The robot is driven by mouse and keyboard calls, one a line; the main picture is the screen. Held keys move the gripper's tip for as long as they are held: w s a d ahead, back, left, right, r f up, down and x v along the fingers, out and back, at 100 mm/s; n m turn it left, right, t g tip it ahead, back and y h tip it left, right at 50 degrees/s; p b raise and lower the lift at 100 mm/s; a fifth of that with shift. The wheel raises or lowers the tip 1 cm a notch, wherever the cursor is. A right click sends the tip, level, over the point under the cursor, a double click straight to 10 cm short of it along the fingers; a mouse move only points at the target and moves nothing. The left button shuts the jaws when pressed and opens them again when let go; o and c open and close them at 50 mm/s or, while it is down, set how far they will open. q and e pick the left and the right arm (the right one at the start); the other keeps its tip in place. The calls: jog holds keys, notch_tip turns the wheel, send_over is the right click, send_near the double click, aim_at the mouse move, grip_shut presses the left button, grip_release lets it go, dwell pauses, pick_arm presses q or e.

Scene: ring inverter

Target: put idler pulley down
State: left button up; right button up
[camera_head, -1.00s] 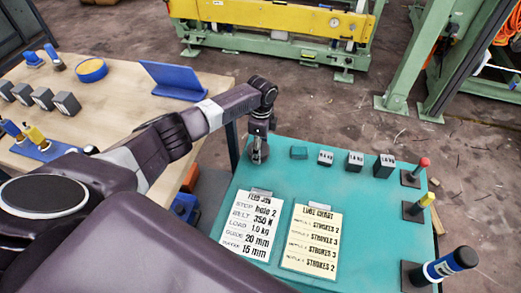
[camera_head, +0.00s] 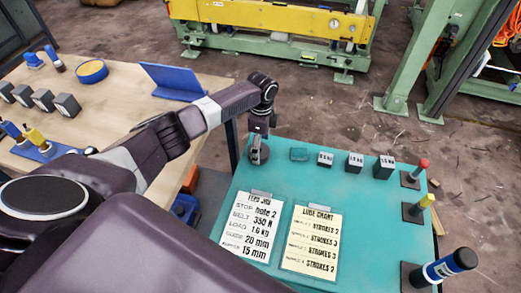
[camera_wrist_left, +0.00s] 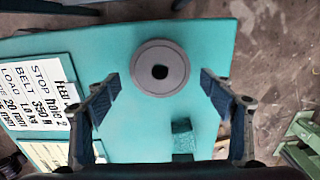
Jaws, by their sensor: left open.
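The idler pulley (camera_wrist_left: 160,68) is a grey disc with a dark centre hole. In the left wrist view it lies flat on the teal table top, between and just beyond my open fingertips, with clear gaps to both sides. In the head view the pulley (camera_head: 258,154) shows under my left gripper (camera_head: 262,132), near the table's far left corner. My left gripper also shows in the left wrist view (camera_wrist_left: 160,92), its two fingers spread and empty. The teal table (camera_head: 345,215) bears the pulley. My right gripper is not in view.
Red and yellow handled tools (camera_head: 416,172) line the right edge. A wooden table (camera_head: 125,95) stands left.

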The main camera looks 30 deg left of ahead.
pick_arm(q)
notch_tip(320, 180, up, 10)
jog(key=shift+f, duration=0.25)
